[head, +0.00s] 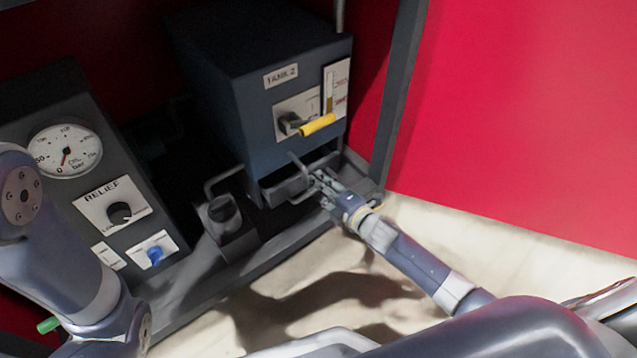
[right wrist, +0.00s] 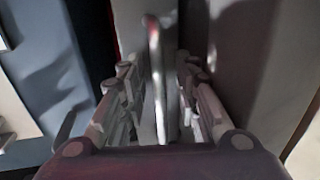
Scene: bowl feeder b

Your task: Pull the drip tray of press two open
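The tank labelled TANK 2 (head: 240,110) stands in the middle of the head view. A drip tray (head: 280,190) sits low in its front, with a thin metal bar handle (head: 302,198). My right gripper (head: 318,182) is at the handle, coming from the lower right. In the right wrist view, a metal bar (right wrist: 157,75) stands between the two fingers of the right gripper (right wrist: 160,100). The fingers are apart, with space visible on both sides of the bar. My left gripper is not in view; only its arm shows at the left.
A lever with a yellow grip (head: 318,124) sticks out above the tray. A small dark unit with a looped handle (head: 225,215) stands left of the tray. A RELIEF panel with a gauge (head: 65,148) is farther left. A dark post (head: 400,85) stands right.

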